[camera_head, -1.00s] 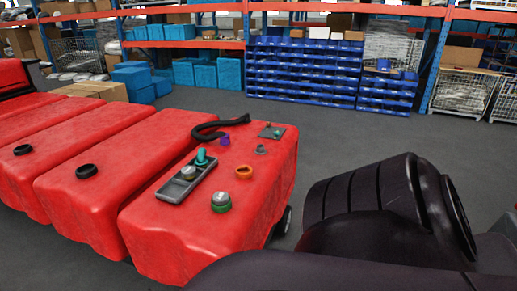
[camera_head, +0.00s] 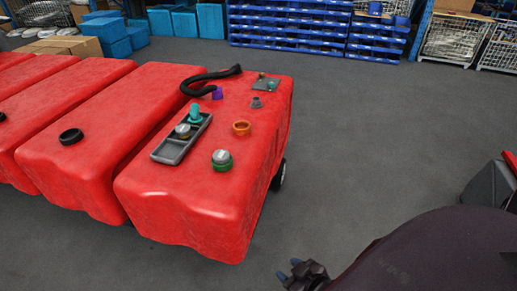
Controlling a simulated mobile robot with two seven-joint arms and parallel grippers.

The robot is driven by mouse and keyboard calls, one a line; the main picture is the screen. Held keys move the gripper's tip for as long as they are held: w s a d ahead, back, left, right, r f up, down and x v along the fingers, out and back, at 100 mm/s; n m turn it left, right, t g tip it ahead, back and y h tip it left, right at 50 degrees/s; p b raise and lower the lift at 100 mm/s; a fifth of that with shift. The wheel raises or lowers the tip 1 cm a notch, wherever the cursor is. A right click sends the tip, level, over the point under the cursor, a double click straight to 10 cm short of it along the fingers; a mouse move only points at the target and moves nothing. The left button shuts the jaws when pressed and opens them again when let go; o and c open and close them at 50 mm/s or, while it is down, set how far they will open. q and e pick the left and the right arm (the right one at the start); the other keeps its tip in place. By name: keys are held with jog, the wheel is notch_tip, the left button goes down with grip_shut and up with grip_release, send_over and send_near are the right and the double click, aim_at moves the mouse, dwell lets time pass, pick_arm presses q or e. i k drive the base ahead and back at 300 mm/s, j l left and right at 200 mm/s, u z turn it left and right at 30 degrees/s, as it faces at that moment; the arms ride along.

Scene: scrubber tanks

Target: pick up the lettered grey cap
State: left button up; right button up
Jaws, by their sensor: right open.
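A grey cap (camera_head: 221,156) with faint marks on its top sits on a green ring (camera_head: 222,166) near the front right of the nearest red tank (camera_head: 190,197). Another greyish cap (camera_head: 183,130) lies in a dark grey tray (camera_head: 172,150) on the same tank. The lettering is too small to read on either. My right gripper (camera_head: 289,269) shows at the bottom edge, partly cut off. It is open, over the floor in front of and to the right of the tank, apart from both caps. My left gripper is not in view.
The tank top also holds an orange ring (camera_head: 242,128), a teal part (camera_head: 196,114), a purple part (camera_head: 217,93), a small grey part (camera_head: 257,102), a plate (camera_head: 265,84) and a black hose (camera_head: 205,90). More red tanks stand left.

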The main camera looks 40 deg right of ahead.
aim_at(221, 157)
jog(key=i+j+z, duration=0.1)
jog(key=z, duration=0.25)
jog(key=i+j+z, duration=0.1)
jog(key=z, duration=0.3)
jog(key=j+z, duration=0.35)
jog(key=i+l, duration=0.05)
